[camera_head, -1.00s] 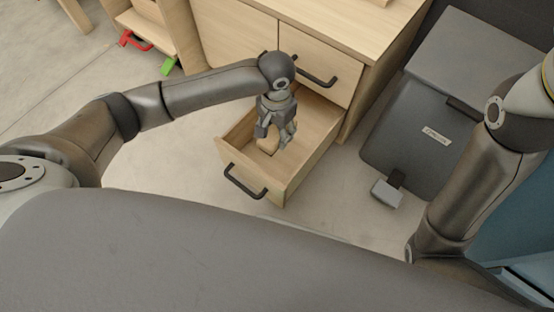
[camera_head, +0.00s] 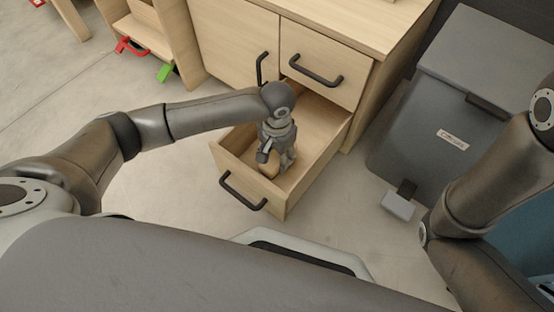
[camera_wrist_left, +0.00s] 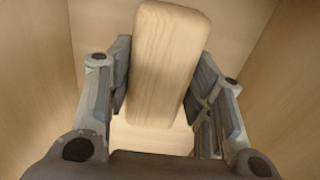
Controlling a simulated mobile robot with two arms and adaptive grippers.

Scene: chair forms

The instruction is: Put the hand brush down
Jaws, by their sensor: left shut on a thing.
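The hand brush (camera_wrist_left: 166,60) shows in the left wrist view as a pale wooden block with rounded edges. My left gripper (camera_wrist_left: 162,78) has its two fingers on either side of the block and is shut on it. In the head view the left gripper (camera_head: 278,164) points down inside the open drawer (camera_head: 240,178). A small part of the brush (camera_head: 270,165) shows beside the fingers there. The underside of the brush is hidden, so I cannot tell whether it touches the drawer floor. My right gripper is out of view; only its arm shows at the right.
The wooden cabinet (camera_head: 235,45) stands behind the drawer, with a closed drawer (camera_head: 318,62) above. A grey pedal bin (camera_head: 425,130) stands to the right. A shelf unit (camera_head: 150,35) with red and green parts is at the upper left. The floor left of the drawer is clear.

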